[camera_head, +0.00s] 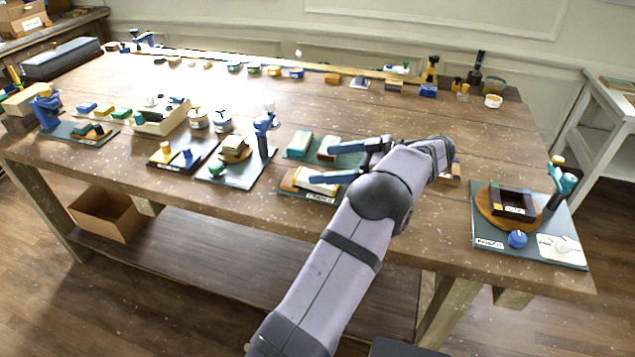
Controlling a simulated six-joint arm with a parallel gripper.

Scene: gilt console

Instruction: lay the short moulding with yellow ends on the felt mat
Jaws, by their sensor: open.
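My gripper (322,164) is over the middle of the workbench, its two blue fingers spread apart and pointing left. One finger is over a teal-green mat (350,159), which may be the felt mat; the other is over a wooden tray (290,183) with a pale block (317,182). A teal block (299,144) and a brown block (327,148) lie at the mat's left side. I see nothing held between the fingers. I cannot make out which small piece is the short moulding with yellow ends; my arm hides part of the bench.
A grey-green board (575,253) with a round wooden turntable (487,219) stands at the right. Small boards with upright blue tools, including one (262,140), stand to the left. A long gilt strip (310,68) runs along the back. Bare wood (440,215) lies right of my arm.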

